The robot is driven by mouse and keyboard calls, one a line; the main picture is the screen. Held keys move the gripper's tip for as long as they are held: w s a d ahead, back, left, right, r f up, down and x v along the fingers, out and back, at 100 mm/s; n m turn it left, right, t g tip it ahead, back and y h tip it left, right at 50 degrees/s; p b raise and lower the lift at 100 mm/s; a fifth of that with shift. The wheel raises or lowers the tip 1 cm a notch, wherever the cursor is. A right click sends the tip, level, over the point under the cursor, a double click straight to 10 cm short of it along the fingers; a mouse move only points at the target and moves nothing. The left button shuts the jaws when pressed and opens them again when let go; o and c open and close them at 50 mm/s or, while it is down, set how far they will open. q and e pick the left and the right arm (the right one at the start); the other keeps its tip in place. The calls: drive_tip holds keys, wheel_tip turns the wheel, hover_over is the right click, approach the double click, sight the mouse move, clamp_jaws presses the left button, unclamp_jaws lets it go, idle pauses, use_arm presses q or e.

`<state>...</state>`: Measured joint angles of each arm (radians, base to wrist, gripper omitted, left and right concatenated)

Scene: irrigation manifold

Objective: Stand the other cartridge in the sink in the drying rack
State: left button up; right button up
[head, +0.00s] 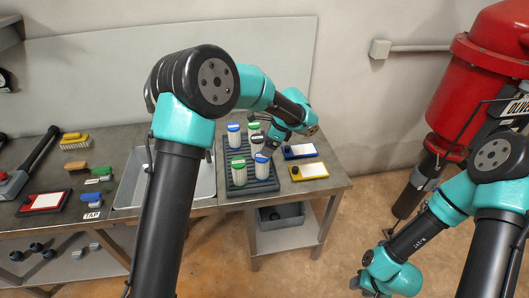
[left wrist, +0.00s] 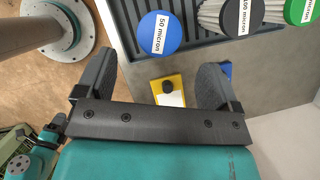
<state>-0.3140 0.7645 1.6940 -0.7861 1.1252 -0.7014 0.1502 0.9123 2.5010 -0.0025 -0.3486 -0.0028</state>
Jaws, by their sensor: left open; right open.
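The grey drying rack (head: 268,185) holds several upright white cartridges: a blue-capped one (head: 262,168) at the front right, a green-capped one (head: 238,172) at the front left, and blue, green and black caps behind. The sink (head: 203,183) is left of the rack; my left arm covers much of it and no cartridge shows there. My left gripper (head: 268,148) is over the rack's right side, open and empty. In the left wrist view its fingers (left wrist: 157,62) are apart, near a "50 micron" blue cap (left wrist: 160,33). My right gripper (head: 375,291) is low at the lower right, away from the bench.
A blue tray (head: 300,152) and a yellow tray (head: 310,171) lie right of the rack. Brushes (head: 75,141), a red-framed tray (head: 43,202) and a TAP label (head: 92,215) are left of the sink. A red tank (head: 485,75) stands at right.

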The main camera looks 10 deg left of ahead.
use_arm(q)
drive_tip(key=v, duration=0.2)
drive_tip(key=shift+d+r, duration=0.1)
drive_tip(key=shift+r, duration=0.25)
idle(0.4)
